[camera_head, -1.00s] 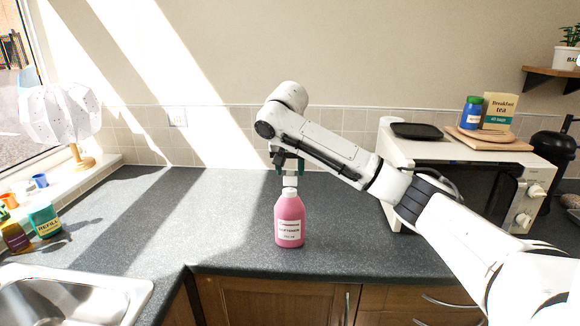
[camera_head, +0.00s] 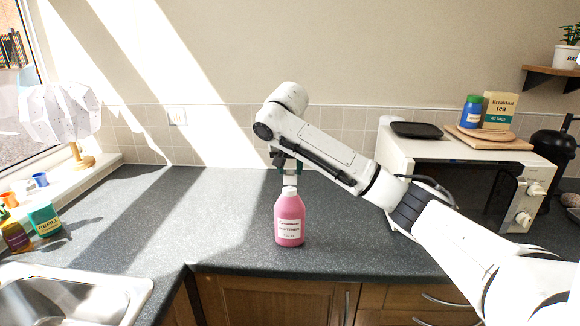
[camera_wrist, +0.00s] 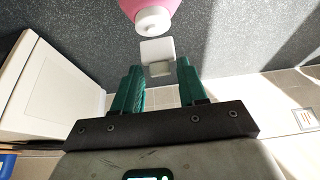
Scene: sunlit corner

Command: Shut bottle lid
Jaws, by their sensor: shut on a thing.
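The pink bottle (camera_head: 289,225) with a white label stands upright on the counter, its white neck (camera_wrist: 153,20) facing my gripper in the wrist view. My gripper (camera_head: 289,171) is above it, pointing down. Its two green fingers (camera_wrist: 160,74) are shut on a small white lid (camera_wrist: 158,49), which lies between and beyond the fingertips in the wrist view. The lid also shows above the bottle in the head view (camera_head: 289,180). In the wrist view a small gap seems to part lid and neck; the exact height is hard to tell.
A white microwave (camera_head: 445,170) stands to the right, with a dark tray (camera_head: 417,130), a blue jar and a tea box on top. The sink (camera_head: 70,300) is at the front left. The dark counter (camera_head: 215,215) around the bottle is clear.

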